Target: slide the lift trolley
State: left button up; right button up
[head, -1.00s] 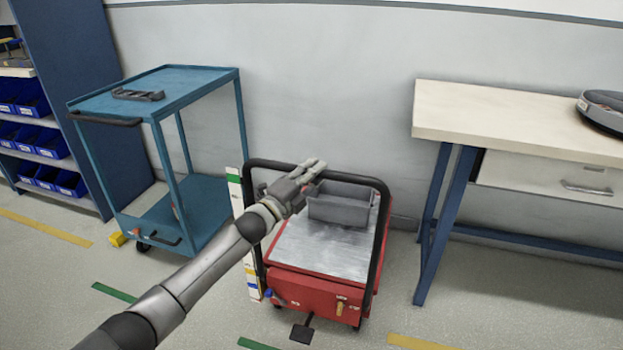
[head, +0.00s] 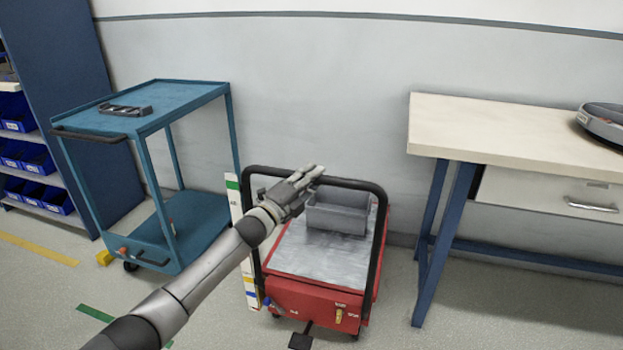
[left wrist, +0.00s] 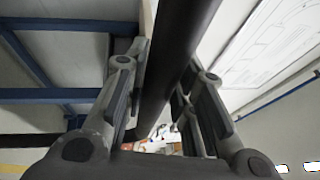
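The lift trolley has a red base (head: 315,304), a grey metal platform (head: 318,258) and a black tubular handle frame (head: 377,240). It stands on the floor in the middle of the head view. My left gripper (head: 302,182) is at the top bar of this frame. In the left wrist view, the black bar (left wrist: 180,50) runs between the two fingers (left wrist: 160,95). The fingers look spread on either side of it, with light gaps beside it; contact is unclear. My right gripper is not in view.
A grey bin (head: 338,215) sits on the platform. A blue cart (head: 185,215) stands to the left and a workbench (head: 500,130) with blue legs to the right. A coloured marker strip (head: 236,210) stands beside the trolley. The wall is close behind.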

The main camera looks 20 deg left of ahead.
pick_arm(q)
jog(key=o, duration=0.3)
jog(key=shift+w+f, duration=0.1)
jog(key=shift+w, duration=0.1)
jog(key=shift+s, duration=0.1)
jog(key=v, duration=1.2)
